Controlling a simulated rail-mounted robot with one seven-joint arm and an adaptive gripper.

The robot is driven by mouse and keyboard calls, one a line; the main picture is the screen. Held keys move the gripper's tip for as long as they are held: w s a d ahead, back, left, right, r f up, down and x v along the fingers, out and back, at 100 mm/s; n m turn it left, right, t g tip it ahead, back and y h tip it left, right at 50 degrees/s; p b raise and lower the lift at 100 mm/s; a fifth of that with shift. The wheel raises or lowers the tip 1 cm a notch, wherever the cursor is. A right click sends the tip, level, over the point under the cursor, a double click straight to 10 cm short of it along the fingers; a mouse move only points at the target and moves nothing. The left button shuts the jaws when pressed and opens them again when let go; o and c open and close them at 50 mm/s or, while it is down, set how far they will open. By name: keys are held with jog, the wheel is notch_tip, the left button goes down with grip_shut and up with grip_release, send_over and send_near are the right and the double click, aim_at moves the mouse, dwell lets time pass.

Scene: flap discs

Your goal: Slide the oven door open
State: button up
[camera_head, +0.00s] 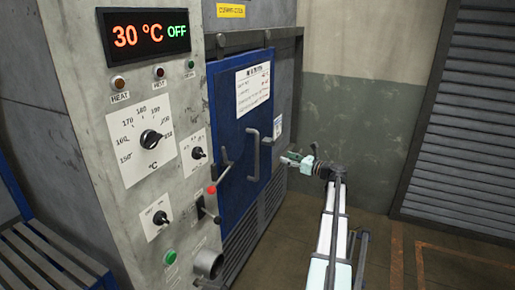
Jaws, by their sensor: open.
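The blue oven door (228,112) stands in the front of the grey oven, with a white notice (253,86) on its upper part. A grey bar handle (253,156) stands upright on the door. The door appears to cover the oven opening; no inside shows. My gripper (285,160) is to the right of the handle, at about the height of its lower half. It points left toward the door and appears apart from the handle. It is open, with nothing visible between its small fingers.
The control panel (80,120) on the left carries a display (143,36) reading 30 °C OFF, dials and buttons. A red-knobbed lever (212,189) and a round pipe end (208,263) stick out below. A slatted bench (45,255) is at left. Floor at right is mostly clear.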

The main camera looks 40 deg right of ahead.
jog(key=p, duration=0.5)
send_near(252, 141)
jog(key=w+a, duration=0.3)
jog(key=a, duration=0.2)
jog(key=shift+s+a+r, duration=0.15)
jog(key=shift+s+r, duration=0.05)
jog(key=shift+r, duration=0.05)
grip_shut()
